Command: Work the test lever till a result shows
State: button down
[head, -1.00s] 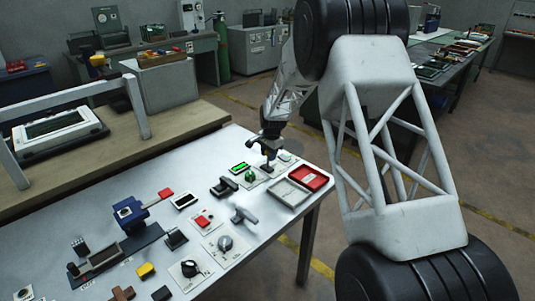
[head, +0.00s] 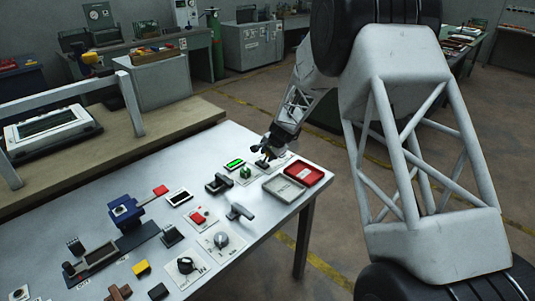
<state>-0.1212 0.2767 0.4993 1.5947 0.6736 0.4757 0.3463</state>
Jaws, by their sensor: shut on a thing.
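My gripper (head: 266,157) is at the far right part of the bench, low over a pale plate (head: 280,160). It is shut on a small dark part there, which looks like the test lever; the fingers hide most of it. Left of the gripper is a small display (head: 234,163) lit green. A green knob (head: 245,173) stands on a plate just below the display in the picture. The gripper leans to the left going down.
A grey tray (head: 284,188) and a red tray (head: 307,175) lie right of the gripper. A black handle (head: 218,183), a grey T-shaped handle (head: 239,211), a red switch (head: 198,217) and a blue device (head: 125,210) stand on the white bench (head: 237,144).

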jog(key=shift+s+f, duration=0.1)
jog(key=shift+f, duration=0.1)
jog(key=c, duration=0.8)
grip_release()
jog(key=shift+o, duration=0.2)
jog(key=shift+r, duration=0.1)
jog(key=shift+d, duration=0.1)
